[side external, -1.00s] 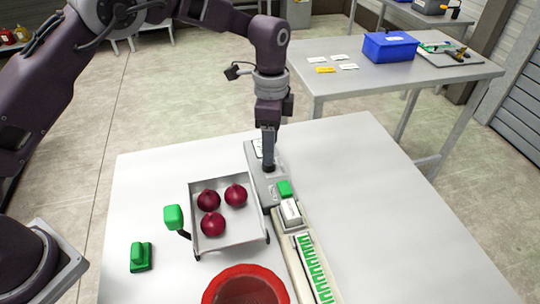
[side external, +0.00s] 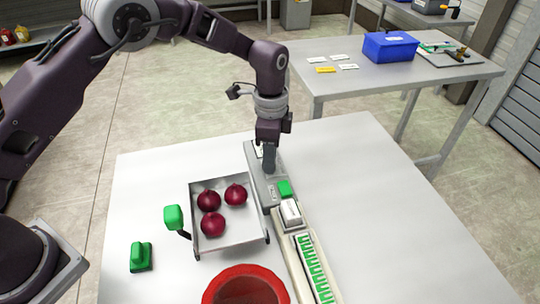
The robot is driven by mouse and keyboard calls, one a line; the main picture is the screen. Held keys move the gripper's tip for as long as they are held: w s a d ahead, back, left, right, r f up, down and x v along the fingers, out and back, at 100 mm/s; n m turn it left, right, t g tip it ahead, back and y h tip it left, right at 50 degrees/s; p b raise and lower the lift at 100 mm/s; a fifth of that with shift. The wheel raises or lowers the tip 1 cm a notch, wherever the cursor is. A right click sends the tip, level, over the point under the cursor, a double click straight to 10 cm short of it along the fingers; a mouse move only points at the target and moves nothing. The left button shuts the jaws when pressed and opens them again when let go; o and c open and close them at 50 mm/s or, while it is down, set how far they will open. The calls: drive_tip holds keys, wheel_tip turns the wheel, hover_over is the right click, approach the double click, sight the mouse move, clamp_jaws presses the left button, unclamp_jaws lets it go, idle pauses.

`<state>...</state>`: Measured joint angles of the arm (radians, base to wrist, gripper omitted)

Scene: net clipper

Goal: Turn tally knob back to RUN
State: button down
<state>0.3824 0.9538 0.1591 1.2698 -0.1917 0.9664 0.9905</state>
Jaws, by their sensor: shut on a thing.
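The grey tally unit (side external: 273,196) lies at the far middle of the white table, with a green block on its near end. My gripper (side external: 269,169) points down onto the unit's far half. It is shut on the tally knob, which the fingers mostly hide. I cannot read the RUN marking or tell which way the knob points from this view.
A metal tray (side external: 228,238) with several dark red onions stands left of the unit. A long strip with green clips (side external: 314,268) extends nearer. The table's right side is clear.

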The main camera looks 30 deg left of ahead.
drive_tip(key=shift+n, duration=0.3)
drive_tip(key=n, duration=0.6)
drive_tip(key=shift+a+n, duration=0.15)
drive_tip(key=shift+n, duration=0.15)
drive_tip(key=n, duration=0.6)
drive_tip(key=shift+n+t, duration=0.3)
drive_tip(key=c, duration=1.1)
unclamp_jaws()
drive_tip(key=r, duration=0.7)
drive_tip(key=shift+a+r, duration=0.1)
drive_tip(key=shift+a, duration=0.1)
